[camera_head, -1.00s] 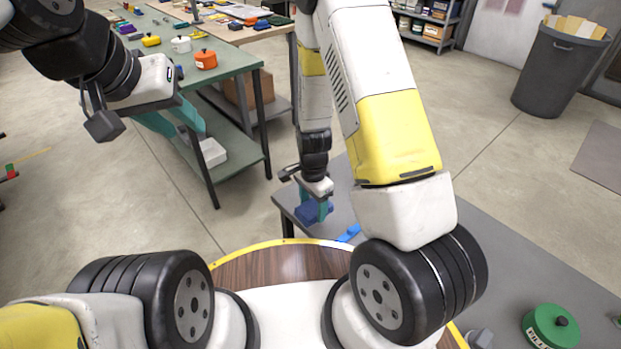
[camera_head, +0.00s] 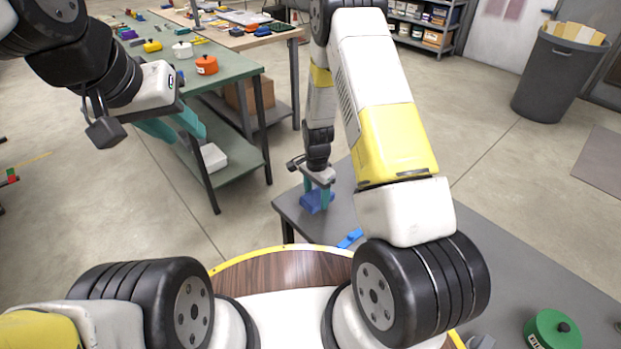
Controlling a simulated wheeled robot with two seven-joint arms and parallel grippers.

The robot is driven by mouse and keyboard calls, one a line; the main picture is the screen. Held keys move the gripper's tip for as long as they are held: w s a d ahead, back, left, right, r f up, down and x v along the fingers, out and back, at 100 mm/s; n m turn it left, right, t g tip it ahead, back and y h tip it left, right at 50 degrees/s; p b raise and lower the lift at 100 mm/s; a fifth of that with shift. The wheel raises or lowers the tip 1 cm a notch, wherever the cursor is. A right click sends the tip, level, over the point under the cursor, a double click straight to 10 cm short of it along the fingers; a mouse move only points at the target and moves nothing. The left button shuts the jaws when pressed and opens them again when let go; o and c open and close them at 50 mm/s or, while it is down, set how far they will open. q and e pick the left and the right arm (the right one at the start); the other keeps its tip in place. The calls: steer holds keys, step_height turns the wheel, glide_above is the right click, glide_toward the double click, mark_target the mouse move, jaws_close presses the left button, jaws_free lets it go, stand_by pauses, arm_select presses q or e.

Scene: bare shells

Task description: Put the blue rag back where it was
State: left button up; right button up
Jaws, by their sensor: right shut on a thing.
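The blue rag (camera_head: 312,203) is a crumpled dark blue cloth at the left corner of the grey table (camera_head: 390,215). My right gripper (camera_head: 316,192) points down over it with teal fingers, shut on the rag. The rag is low at the table top; I cannot tell whether it touches the surface. My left gripper (camera_head: 172,130) is at the upper left, empty, with its two teal fingers apart, in front of the green workbench.
A bright blue object (camera_head: 350,238) lies on the grey table near the rag. A green lidded pot (camera_head: 554,330) stands at the lower right. The green workbench (camera_head: 225,75) holds an orange pot (camera_head: 206,65) and a white pot (camera_head: 182,50). A bin (camera_head: 558,72) stands far right.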

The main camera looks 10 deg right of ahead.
mark_target(317, 196)
steer(key=shift+w+d, duration=0.1)
steer(key=shift+w, duration=0.25)
steer(key=shift+w+f, duration=0.1)
steer(key=shift+f, duration=1.7)
steer(key=o, duration=1.3)
steer(key=shift+f, duration=0.1)
